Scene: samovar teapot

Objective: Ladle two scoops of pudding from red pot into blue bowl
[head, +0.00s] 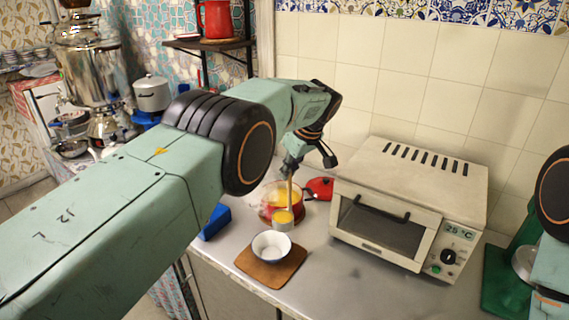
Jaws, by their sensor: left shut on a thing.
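My left gripper (291,172) is shut on the upright handle of a ladle. The ladle's cup (282,226) hangs in front of the red pot and just above and behind the bowl, with yellow pudding showing in it. The red pot (268,205) stands on the counter behind the ladle, with yellow pudding inside; the ladle and gripper hide part of it. The blue bowl (272,246), pale inside, stands upright on a wooden board; I see no pudding in it. My right gripper is not in view; only part of that arm shows at the right edge.
The wooden board (258,274) lies near the counter's front edge. A red lid (320,187) lies right of the pot. A toaster oven (408,205) stands to the right. A blue object (214,222) is at the left. Counter (325,278) right of the board is clear.

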